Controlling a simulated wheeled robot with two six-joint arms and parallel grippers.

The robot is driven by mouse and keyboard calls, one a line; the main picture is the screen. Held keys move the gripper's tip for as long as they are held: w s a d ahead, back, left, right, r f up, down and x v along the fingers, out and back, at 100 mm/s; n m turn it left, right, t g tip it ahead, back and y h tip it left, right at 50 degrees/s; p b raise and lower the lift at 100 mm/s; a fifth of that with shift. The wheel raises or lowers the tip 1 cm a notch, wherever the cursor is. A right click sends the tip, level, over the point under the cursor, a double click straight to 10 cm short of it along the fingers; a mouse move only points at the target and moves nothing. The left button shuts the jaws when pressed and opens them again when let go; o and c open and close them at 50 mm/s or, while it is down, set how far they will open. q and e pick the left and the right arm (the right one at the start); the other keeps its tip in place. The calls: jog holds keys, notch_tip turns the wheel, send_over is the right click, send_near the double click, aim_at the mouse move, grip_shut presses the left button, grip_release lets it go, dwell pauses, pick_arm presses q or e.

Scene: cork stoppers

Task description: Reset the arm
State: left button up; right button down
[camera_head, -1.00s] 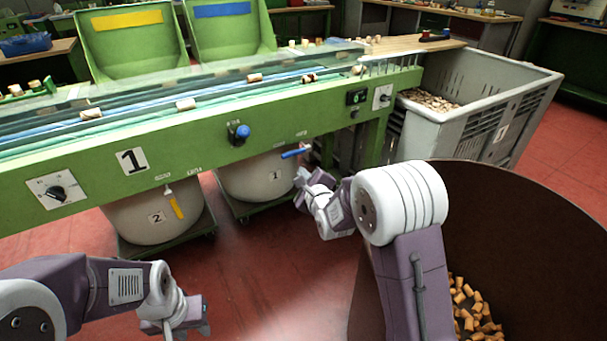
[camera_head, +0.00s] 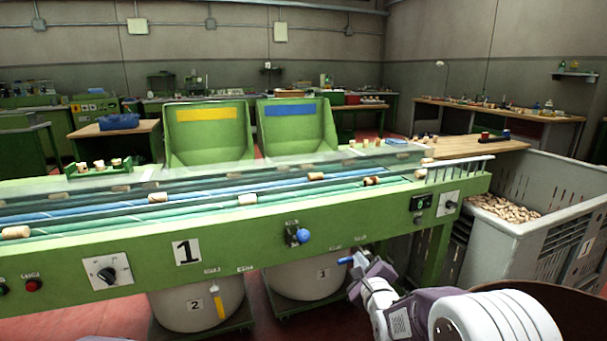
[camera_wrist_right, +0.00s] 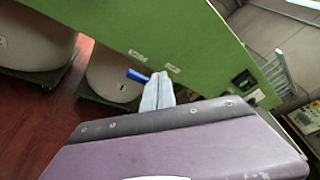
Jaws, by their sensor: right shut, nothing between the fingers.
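My right gripper (camera_head: 362,268) is in the lower middle of the head view, in front of the green conveyor's lower edge. Its fingers (camera_wrist_right: 158,92) are shut and empty in the right wrist view. A small blue handle (camera_head: 346,260) shows just left of the fingertips; in the wrist view the handle (camera_wrist_right: 137,75) is beside them, and I cannot tell whether they touch. My right arm (camera_head: 490,318) comes in from the lower right. My left gripper is out of view.
The green conveyor (camera_head: 130,262) carries corks, with a knob and a blue button (camera_head: 303,236) on its front. Pale bins (camera_head: 197,303) stand beneath it. A grey crate (camera_head: 560,213) of corks is at right; part of a brown container rim (camera_head: 585,300) shows at lower right.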

jog(key=s+d+f+n+g, duration=0.1)
jog(key=s+f+n+g, duration=0.45)
jog(key=s+n, duration=0.4)
jog(key=s+d+f+n+g, duration=0.1)
jog(key=s+f+n+g, duration=0.5)
jog(key=s, duration=0.6)
jog(key=s+d+f+n+g, duration=0.1)
jog(key=s+f+n+g, duration=0.4)
jog(key=s+n, duration=0.45)
notch_tip(320, 180, up, 35)
jog(key=t+p, duration=0.1)
jog(key=p, duration=3.5)
jog(key=shift+s+h, duration=0.2)
jog(key=shift+h, duration=0.1)
jog(key=shift+a+f+t, duration=0.1)
jog(key=shift+a+t, duration=0.05)
jog(key=shift+t, duration=0.1)
